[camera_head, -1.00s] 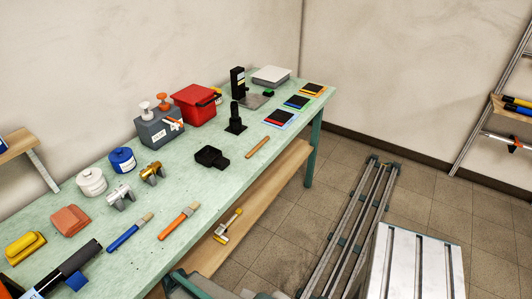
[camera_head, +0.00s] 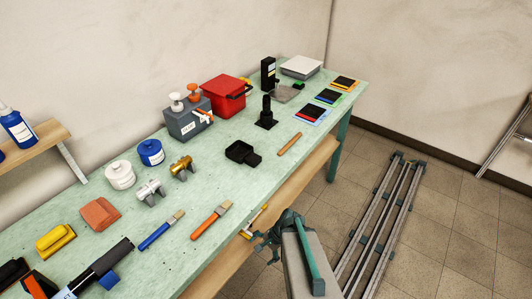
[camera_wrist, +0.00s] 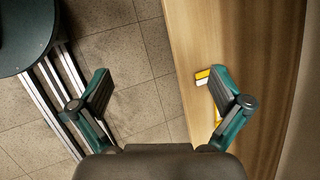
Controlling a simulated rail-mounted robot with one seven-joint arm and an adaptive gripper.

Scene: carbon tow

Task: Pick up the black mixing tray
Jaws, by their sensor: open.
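The black mixing tray (camera_head: 241,153) lies on the green workbench (camera_head: 214,172), near its front edge in the middle of the head view. It is a shallow open tray with a smaller part at its right end. My gripper (camera_head: 272,241) is in front of the bench, lower and nearer than the tray, apart from it. In the wrist view my gripper (camera_wrist: 159,90) is open and empty, with floor and a wooden lower shelf (camera_wrist: 240,60) below it. The tray does not show in the wrist view.
A wooden stick (camera_head: 290,143) lies right of the tray, and a black stand (camera_head: 266,113) is behind it. Brass (camera_head: 182,168) and silver (camera_head: 150,192) fittings and brushes (camera_head: 211,221) lie to its left. A yellow-handled tool (camera_head: 255,221) is on the lower shelf.

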